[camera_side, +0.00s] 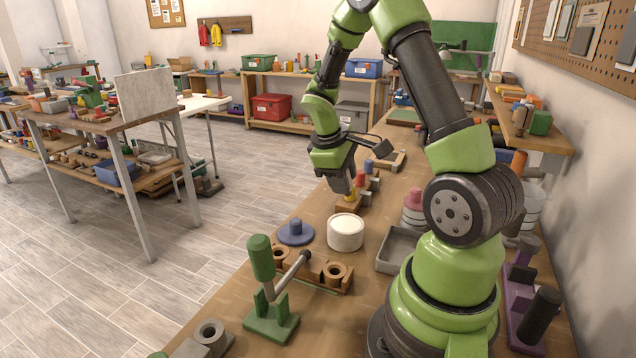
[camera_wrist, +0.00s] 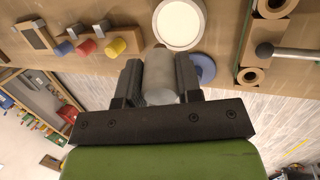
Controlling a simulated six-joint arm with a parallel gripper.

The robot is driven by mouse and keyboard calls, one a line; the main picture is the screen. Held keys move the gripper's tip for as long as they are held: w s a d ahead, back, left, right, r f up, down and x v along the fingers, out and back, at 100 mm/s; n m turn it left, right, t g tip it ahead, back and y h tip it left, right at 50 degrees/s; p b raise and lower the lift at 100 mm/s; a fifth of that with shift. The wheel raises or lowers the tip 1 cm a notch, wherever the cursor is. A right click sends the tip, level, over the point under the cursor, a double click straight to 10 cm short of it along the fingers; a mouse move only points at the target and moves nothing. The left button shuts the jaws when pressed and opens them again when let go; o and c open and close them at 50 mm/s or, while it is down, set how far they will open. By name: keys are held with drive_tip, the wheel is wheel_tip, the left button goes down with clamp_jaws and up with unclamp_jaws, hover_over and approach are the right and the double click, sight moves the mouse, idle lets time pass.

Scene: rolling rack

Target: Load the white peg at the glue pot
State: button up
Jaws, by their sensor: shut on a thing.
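My gripper (camera_wrist: 158,76) is shut on the white peg (camera_wrist: 160,80), a pale grey-white cylinder between the two dark fingers in the wrist view. A small tan patch shows at the peg's far end; I cannot tell what it is. In the side view my gripper (camera_side: 342,184) is beyond the glue pot, close to the colored pegs, and the white peg cannot be made out there. The glue pot (camera_side: 345,233) is a round white tub on the bench. In the wrist view the glue pot (camera_wrist: 180,24) lies just past the peg's end, apart from it in the picture.
Yellow (camera_wrist: 116,45), red (camera_wrist: 87,47) and blue (camera_wrist: 65,48) pegs stand beside my gripper. A blue disc with a knob (camera_side: 296,233), a wooden block with holes (camera_side: 325,275), a green lever press (camera_side: 268,290) and a grey tray (camera_side: 395,250) surround the pot.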

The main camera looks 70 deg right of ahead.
drive_tip(key=shift+f, duration=2.9)
drive_tip(key=shift+f, duration=0.55)
drive_tip(key=shift+r, duration=3.5)
drive_tip(key=w+a+r, duration=0.2)
drive_tip(key=w+a, duration=0.1)
drive_tip(key=a, duration=0.7)
drive_tip(key=w+a+r, duration=0.2)
drive_tip(key=w+a, duration=0.1)
drive_tip(key=a, duration=0.7)
drive_tip(key=shift+a, duration=0.2)
